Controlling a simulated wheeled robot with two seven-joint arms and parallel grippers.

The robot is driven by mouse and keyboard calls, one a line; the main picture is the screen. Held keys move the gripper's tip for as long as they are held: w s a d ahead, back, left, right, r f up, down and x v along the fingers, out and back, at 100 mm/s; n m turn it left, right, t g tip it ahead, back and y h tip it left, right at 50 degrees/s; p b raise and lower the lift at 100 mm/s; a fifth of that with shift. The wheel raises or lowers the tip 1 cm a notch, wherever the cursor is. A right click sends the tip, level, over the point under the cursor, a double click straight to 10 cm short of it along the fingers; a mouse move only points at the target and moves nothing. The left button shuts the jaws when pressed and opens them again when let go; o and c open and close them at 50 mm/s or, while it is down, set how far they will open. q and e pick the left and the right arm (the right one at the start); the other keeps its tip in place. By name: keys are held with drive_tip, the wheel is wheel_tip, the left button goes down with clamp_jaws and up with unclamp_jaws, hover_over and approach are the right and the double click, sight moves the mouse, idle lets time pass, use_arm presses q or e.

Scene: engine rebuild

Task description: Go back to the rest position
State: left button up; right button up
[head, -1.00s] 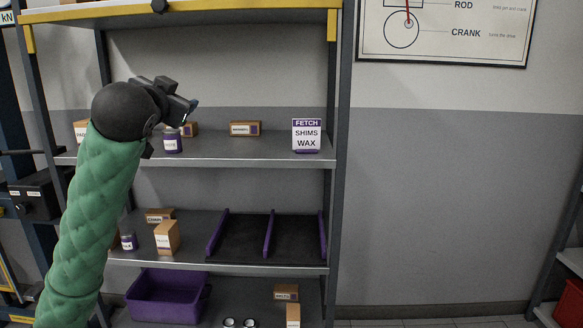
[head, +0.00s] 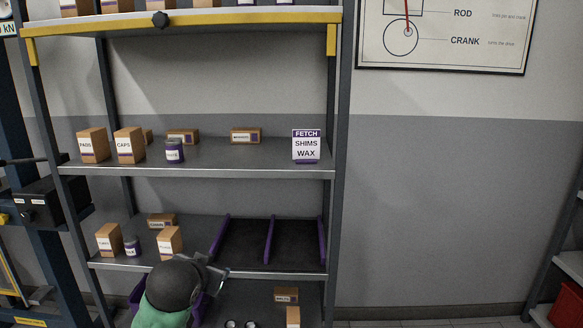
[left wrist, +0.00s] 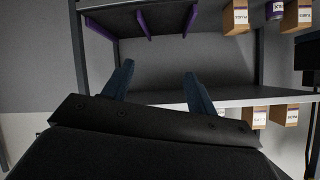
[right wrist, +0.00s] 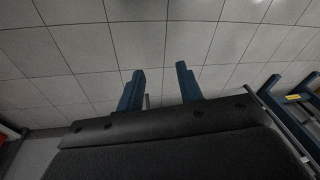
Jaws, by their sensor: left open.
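My left gripper (head: 216,279) is low in the head view, in front of the shelf rack below the middle shelf's front edge. In the left wrist view its two blue fingers (left wrist: 158,84) stand wide apart with nothing between them. My right gripper shows only in the right wrist view, where its two fingers (right wrist: 159,88) are apart and empty above the tiled floor (right wrist: 60,62). The right arm is outside the head view.
The rack's upper shelf (head: 230,175) holds boxes, a purple tin (head: 174,151) and a FETCH sign (head: 306,146). The middle shelf holds boxes and a dark purple-edged tray (head: 245,245). A purple bin (head: 137,300) is partly hidden behind my left arm.

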use_arm(q)
drive_tip(key=s+d+f+g+p, duration=0.1)
drive_tip(key=s+f+g+p, duration=0.1)
drive_tip(key=s+f, duration=0.8)
drive_tip(key=s+d+f+n+g+p, duration=0.1)
drive_tip(key=s+f+g, duration=0.3)
drive_tip(key=s+f, duration=0.6)
drive_tip(key=s+d+f+g+h+p, duration=0.1)
drive_tip(key=s+d+f+g+p, duration=0.2)
drive_tip(key=s+f, duration=0.7)
drive_tip(key=s, duration=0.5)
drive_tip(key=shift+s+n+g, duration=0.3)
drive_tip(key=shift+s+n, duration=0.1)
use_arm(e)
drive_tip(key=w+a+v, duration=0.1)
drive_tip(key=v, duration=0.7)
drive_tip(key=shift+w+d+r+t, duration=0.3)
drive_tip(key=shift+w+r, duration=0.1)
drive_tip(key=shift+r, duration=0.2)
idle(2.7)
